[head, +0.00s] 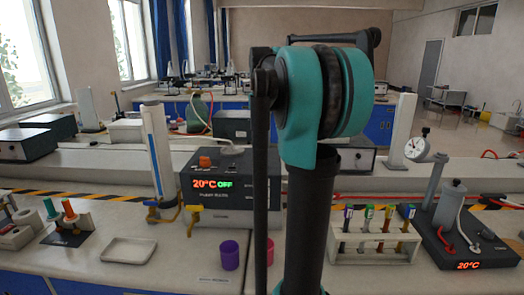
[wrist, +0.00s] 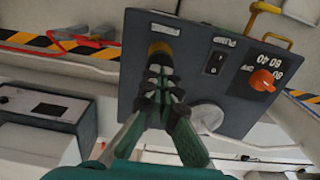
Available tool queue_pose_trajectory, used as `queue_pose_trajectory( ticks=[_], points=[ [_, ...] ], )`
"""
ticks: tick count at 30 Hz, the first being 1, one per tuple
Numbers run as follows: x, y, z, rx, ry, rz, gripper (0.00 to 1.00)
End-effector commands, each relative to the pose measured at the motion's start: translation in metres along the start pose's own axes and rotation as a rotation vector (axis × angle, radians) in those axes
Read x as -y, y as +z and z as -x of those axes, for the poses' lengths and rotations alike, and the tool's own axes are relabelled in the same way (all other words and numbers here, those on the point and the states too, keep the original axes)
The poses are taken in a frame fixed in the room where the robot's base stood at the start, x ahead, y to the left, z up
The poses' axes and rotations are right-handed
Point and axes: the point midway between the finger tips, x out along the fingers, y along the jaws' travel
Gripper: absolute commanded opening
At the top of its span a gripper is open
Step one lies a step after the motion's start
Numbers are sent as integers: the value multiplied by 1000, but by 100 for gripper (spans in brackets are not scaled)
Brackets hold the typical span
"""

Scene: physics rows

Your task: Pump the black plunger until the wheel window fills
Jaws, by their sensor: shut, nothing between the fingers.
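In the wrist view, my gripper (wrist: 160,72) is shut, with its fingertips together over the top of a dark grey control box (wrist: 125,90). A small yellow collar (wrist: 159,47) shows just beyond the fingertips. I cannot make out the black plunger; the fingertips hide part of the collar area. A pale round disc (wrist: 207,116) sits beside the fingers, partly covered; I cannot tell if it is the wheel window. In the head view the same box (head: 236,218) reads 20°C OFF, and my arm covers its right part and my gripper.
The box also bears an orange knob (wrist: 262,79) and a black switch (wrist: 215,62). A blue-and-white column (head: 158,150) stands left of it. A purple cup (head: 230,255), a white tray (head: 128,250) and a tube rack (head: 374,242) stand on the front bench.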

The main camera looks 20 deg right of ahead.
Motion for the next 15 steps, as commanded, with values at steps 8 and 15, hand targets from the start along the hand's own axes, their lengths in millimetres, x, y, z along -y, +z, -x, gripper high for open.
queue_pose_trajectory(
  ticks=[8,15],
  points=[
    [0,0,-1,0,0,0,0],
    [0,0,-9,0,0,0,0]
  ],
)
